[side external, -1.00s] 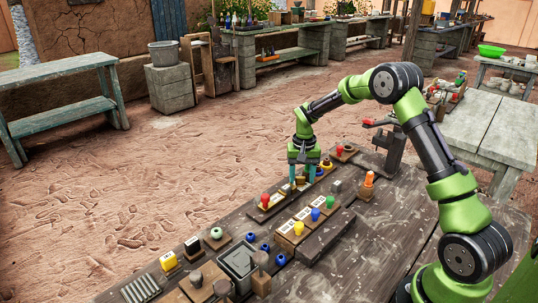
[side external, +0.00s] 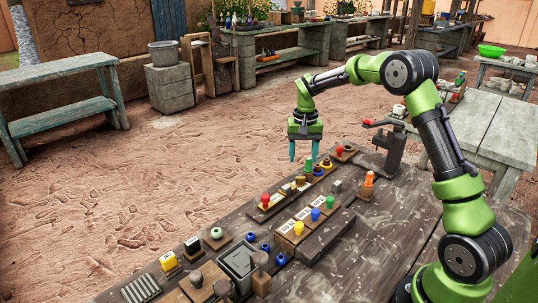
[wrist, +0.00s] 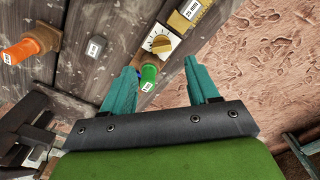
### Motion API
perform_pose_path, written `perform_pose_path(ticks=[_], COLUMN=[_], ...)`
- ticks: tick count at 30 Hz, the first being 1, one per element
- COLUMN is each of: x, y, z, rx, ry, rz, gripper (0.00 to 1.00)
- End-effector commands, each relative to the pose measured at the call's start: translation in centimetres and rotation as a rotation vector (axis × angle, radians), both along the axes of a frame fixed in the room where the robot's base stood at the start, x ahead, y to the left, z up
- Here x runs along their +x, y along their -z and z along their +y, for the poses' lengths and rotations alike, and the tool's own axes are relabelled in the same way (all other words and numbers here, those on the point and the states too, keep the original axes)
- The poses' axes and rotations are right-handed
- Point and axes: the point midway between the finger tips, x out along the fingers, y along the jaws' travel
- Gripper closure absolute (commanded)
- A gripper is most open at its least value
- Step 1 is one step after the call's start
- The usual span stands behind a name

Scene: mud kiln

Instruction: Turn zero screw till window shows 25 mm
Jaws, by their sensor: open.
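A brass knob (wrist: 160,43) on a white plate with dark marks shows in the wrist view; I take it for the zero screw. In the side view a small brass piece (side external: 300,181) on the long board seems to be the same. Beside it is a yellow scale strip with a white label (wrist: 189,12); its reading is too small to tell, and I cannot make out the window. My gripper (side external: 303,158) is open and empty, raised above the board. In the wrist view its teal fingers (wrist: 159,70) are spread apart, pointing toward the knob without touching it.
A green cylinder (wrist: 149,75) stands close to the knob, near the left finger. An orange handle (wrist: 28,48) is at the left in the wrist view. A red knob (side external: 265,199), a lever stand (side external: 392,150) and a block with coloured knobs (side external: 299,230) share the table.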

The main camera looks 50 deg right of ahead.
Motion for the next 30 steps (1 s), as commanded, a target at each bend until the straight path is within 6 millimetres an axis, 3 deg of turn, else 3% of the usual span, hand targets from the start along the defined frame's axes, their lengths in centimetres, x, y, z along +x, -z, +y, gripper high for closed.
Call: perform_pose_path(ticks=[6, 13, 18, 24, 30], x=[0.0, -0.3, -1.4, -3.1, -4.5], y=[0.0, 0.9, 2.6, 2.9, 1.6], z=[-0.1, 1.3, 4.5, 7.3, 9.5], rx=[-0.001, -0.046, -0.198, -0.39, -0.484], ry=[0.0, 0.085, 0.355, 0.745, 1.108], rz=[0.0, 0.026, 0.043, -0.074, -0.305], gripper=[0.4, 0.76, 1.0, 1.0, 1.0])
